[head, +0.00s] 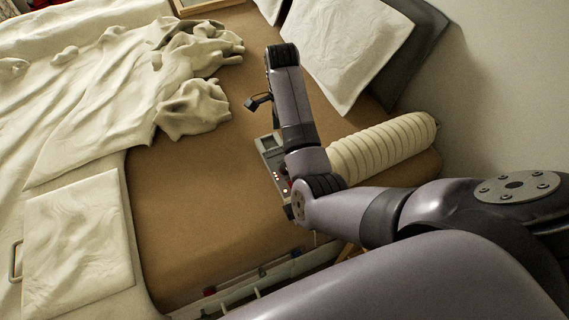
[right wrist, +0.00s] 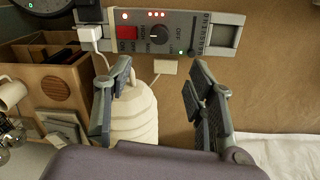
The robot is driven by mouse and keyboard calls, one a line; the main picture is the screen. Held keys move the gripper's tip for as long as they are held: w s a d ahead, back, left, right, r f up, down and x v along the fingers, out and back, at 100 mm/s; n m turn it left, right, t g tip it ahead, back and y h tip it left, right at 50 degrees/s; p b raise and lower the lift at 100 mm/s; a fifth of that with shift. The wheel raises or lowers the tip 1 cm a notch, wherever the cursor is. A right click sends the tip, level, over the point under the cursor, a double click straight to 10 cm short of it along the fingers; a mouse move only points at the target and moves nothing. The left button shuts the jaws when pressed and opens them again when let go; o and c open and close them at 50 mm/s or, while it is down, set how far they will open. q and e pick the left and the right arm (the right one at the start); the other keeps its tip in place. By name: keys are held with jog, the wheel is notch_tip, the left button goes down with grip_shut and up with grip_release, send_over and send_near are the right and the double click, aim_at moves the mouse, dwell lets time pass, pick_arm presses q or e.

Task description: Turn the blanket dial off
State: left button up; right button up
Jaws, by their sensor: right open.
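The blanket dial (right wrist: 158,35) is a dark round knob on a grey control box (right wrist: 210,18) in the right wrist view. Lettering surrounds it, but I cannot tell its exact setting. Beside it are a red switch (right wrist: 126,38), a row of lit red lights (right wrist: 155,14) and a green light (right wrist: 180,52). My right gripper (right wrist: 152,88) is open and empty, its fingers apart and short of the box. In the head view the box (head: 268,150) lies on the brown bed, partly hidden by my right arm; one finger of the gripper (head: 258,103) shows. My left gripper is out of view.
A ribbed cream bolster (head: 385,150) lies right of the box, near the wall. Pillows (head: 345,45) lie behind it. A crumpled cream blanket (head: 185,90) covers the left. White plugs (right wrist: 92,34) join the box. Brown bed surface (head: 190,215) is clear at front left.

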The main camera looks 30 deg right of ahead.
aim_at(285, 166)
jog(key=f, duration=1)
jog(key=s+f+b, duration=0.1)
jog(key=f, duration=0.5)
jog(key=shift+a, duration=0.1)
jog(key=shift+c, duration=0.5)
jog(key=c, duration=1.1)
